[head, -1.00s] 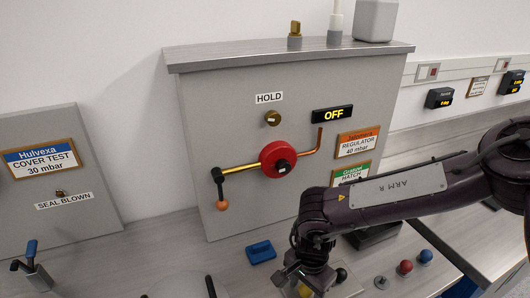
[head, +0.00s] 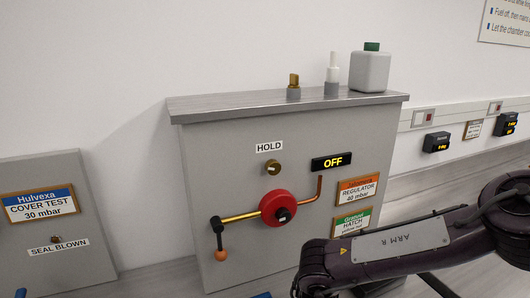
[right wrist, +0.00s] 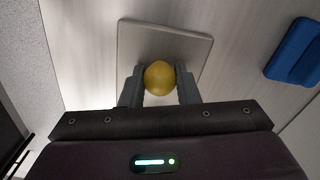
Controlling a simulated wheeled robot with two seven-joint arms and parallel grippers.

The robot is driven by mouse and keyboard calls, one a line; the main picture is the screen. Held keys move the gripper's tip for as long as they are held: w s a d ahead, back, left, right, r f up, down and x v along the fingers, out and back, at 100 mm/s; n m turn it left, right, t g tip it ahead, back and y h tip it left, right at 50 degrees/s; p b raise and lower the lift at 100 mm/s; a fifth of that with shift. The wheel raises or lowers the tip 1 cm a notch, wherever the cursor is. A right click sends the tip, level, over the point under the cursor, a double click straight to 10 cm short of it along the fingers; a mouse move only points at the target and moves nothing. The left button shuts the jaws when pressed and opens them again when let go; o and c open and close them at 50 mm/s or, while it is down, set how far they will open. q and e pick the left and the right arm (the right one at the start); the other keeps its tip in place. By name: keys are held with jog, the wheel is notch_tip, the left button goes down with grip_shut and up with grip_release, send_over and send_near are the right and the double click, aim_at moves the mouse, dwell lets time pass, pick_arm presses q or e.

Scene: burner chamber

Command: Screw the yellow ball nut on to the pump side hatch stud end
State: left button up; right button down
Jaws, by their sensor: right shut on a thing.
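The yellow ball nut (right wrist: 159,78) is between the two fingers of my right gripper (right wrist: 159,86) in the right wrist view. The gripper is shut on it. A pale square plate (right wrist: 190,45) on the bench shows behind the ball; I cannot tell whether they touch. A green-banded hatch label (head: 353,222) is on the grey panel, partly above my arm. I cannot pick out the hatch stud end. My left gripper is not in view.
The grey cabinet (head: 235,170) carries a red wheel (head: 278,208), a brass pipe and an OFF display (head: 332,162). A bottle with a green cap (head: 370,70) stands on top. A blue block (right wrist: 295,52) lies on the bench at right in the wrist view.

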jog(key=shift+m, duration=1)
jog(key=c, duration=1)
grip_release()
jog(key=shift+f, duration=0.15)
notch_tip(320, 180, up, 3)
jog(key=shift+f+p, duration=0.15)
jog(key=shift+p, duration=0.85)
jog(key=shift+f, duration=0.1)
jog(key=n+b, duration=0.1)
jog(key=n, duration=0.1)
jog(key=shift+f+n, duration=0.1)
jog(key=shift+n, duration=0.3)
jog(key=n, duration=0.3)
jog(key=shift+b, duration=0.35)
